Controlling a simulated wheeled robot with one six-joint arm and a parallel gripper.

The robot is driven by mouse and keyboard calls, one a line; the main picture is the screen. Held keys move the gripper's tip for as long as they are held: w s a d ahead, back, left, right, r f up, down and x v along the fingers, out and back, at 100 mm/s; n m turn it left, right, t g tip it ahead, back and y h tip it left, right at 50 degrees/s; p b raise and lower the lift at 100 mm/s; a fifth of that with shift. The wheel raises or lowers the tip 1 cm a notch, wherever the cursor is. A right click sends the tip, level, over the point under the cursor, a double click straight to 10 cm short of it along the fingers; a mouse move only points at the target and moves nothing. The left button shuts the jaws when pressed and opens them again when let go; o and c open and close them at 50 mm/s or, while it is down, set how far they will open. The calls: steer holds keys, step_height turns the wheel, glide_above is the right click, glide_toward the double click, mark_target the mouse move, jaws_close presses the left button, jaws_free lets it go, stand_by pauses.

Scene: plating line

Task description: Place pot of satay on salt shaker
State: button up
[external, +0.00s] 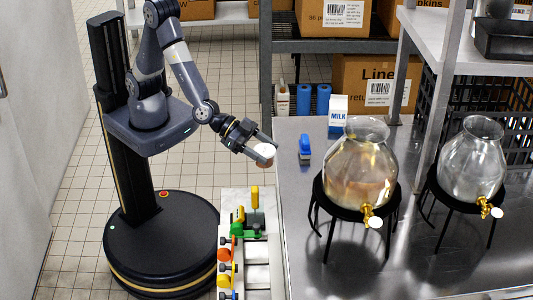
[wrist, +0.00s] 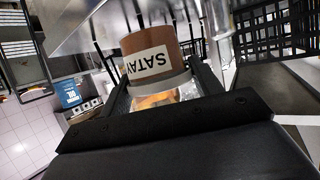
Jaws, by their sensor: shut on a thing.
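My gripper (external: 264,152) is shut on the pot of satay (external: 262,154) and holds it in the air just off the left edge of the steel table. In the wrist view the pot (wrist: 151,57) is brown with a white label reading SATAY upside down, and a pale band sits between the fingers (wrist: 160,88). Something clear with orange shows just below the band; I cannot tell what it is. I cannot make out a salt shaker in either view.
On the steel table (external: 440,270) stand a blue object (external: 304,149), a milk carton (external: 338,112) and two glass dispensers (external: 362,165) (external: 472,160) on black stands. A narrow stand (external: 257,275) with coloured pieces lies below my gripper. The table's near left part is clear.

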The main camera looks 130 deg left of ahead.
steer(key=w+a+r+p, duration=0.1)
steer(key=w+a+r, duration=0.3)
steer(key=w+a, duration=0.25)
steer(key=w+a+r+m+h, duration=0.1)
steer(key=w+a+r, duration=0.3)
steer(key=w+a, duration=0.3)
steer(key=w+a+r+p, duration=0.1)
steer(key=w+a+r, duration=0.35)
steer(key=a, duration=0.45)
steer(key=shift+t, duration=0.3)
steer(key=f+b, duration=0.1)
steer(key=f, duration=0.2)
steer(key=f+b, duration=0.2)
steer(key=f, duration=0.2)
steer(key=f+b, duration=0.1)
steer(key=f, duration=0.2)
steer(key=shift+w+d+f+b, duration=0.15)
steer(key=shift+w+b, duration=0.15)
steer(key=shift+w, duration=0.05)
steer(key=shift+f+b, duration=0.25)
steer(key=shift+b, duration=0.05)
steer(key=o, duration=1)
steer(key=shift+r, duration=0.1)
